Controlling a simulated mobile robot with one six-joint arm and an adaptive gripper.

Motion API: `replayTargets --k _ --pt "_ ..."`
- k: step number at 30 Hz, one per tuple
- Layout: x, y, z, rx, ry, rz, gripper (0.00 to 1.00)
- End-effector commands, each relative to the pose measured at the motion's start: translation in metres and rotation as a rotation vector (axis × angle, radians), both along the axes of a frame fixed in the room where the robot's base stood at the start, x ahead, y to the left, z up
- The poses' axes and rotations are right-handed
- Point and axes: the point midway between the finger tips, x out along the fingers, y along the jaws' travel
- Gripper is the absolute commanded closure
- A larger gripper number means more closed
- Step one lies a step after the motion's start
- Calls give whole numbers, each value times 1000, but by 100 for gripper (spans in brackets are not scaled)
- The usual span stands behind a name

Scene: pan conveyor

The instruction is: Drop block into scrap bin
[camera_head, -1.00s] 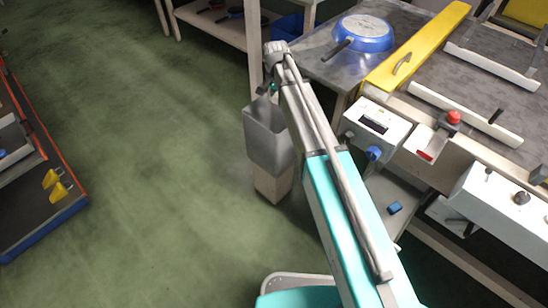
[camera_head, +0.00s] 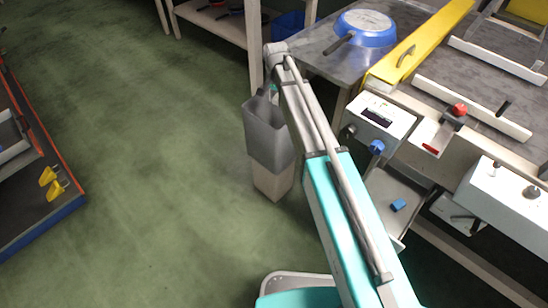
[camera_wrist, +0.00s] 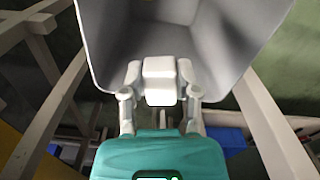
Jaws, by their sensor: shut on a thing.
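A pale block (camera_wrist: 160,82) sits between the two light-grey fingers of my gripper (camera_wrist: 160,68) in the wrist view, and the gripper is shut on it. A grey, open-topped scrap bin (camera_wrist: 235,50) fills the view behind the block. In the head view the bin (camera_head: 268,138) stands on a pale wooden base, below the end of my arm. My gripper is at the bin's mouth there, mostly hidden by the arm and the bin. I cannot tell how far above or inside the rim the block is.
A metal table with a blue pan (camera_head: 366,28) stands beyond the arm, beside a yellow bar (camera_head: 418,48). A control box (camera_head: 380,116) and a tray with a small blue piece (camera_head: 398,205) are at the right. Green floor lies open to the left.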

Motion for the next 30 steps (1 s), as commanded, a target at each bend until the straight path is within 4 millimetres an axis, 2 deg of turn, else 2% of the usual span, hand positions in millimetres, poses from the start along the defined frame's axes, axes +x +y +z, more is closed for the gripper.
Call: replayTargets --k 1,9,25,26,30 --pt "0 0 -9 0 0 0 77" --pt "0 -1 -25 0 0 -1 77" --pt "0 -1 -29 0 0 -1 77" --pt "0 -1 -29 0 0 -2 53" --pt "0 -1 -29 0 0 -2 27"
